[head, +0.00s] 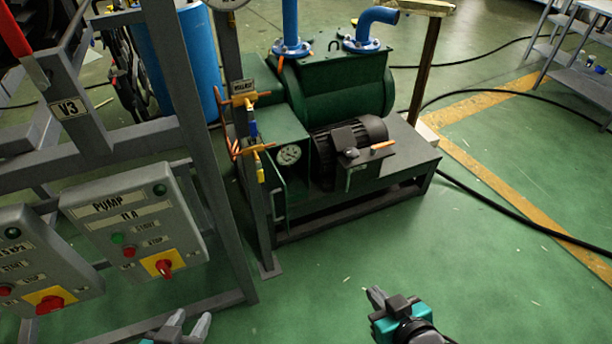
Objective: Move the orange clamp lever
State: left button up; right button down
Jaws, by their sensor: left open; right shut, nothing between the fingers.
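An orange lever (383,145) sits beside a small black block on top of the pump unit's flat plate, next to the dark motor (348,138). I cannot tell for sure that it is the clamp lever, as other orange handles are in view. My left gripper (188,324) is at the bottom edge, open and empty, with its fingers pointing up in the picture. My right gripper (375,294) is shut and empty, over the green floor in front of the pump unit. Both grippers are well apart from the orange lever.
Orange valve handles (254,149) and a gauge (289,155) stand by a grey post left of the motor. A green tank (345,85) with blue pipes is behind. A control box (135,225) hangs on the left frame. Black hose lies at right; the front floor is clear.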

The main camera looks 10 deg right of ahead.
aim_at(374, 148)
jog(key=i+l+u, duration=0.1)
jog(key=l, duration=0.3)
jog(key=i+l+u, duration=0.15)
jog(key=i+l, duration=0.2)
jog(key=i+l+u, duration=0.1)
jog(key=l, duration=0.4)
jog(key=i+l+u, duration=0.1)
jog(key=i+l, duration=0.15)
jog(key=l, duration=0.2)
jog(key=i+l+u, duration=0.15)
jog(key=l, duration=0.35)
jog(key=i+l+u, duration=0.1)
jog(key=l, duration=0.35)
jog(key=i+l+u, duration=0.1)
jog(key=l, duration=0.4)
jog(key=i+l+u, duration=0.15)
jog(key=l, duration=0.35)
jog(key=i+j+u, duration=0.1)
jog(key=i+j, duration=0.05)
jog(key=j, duration=0.05)
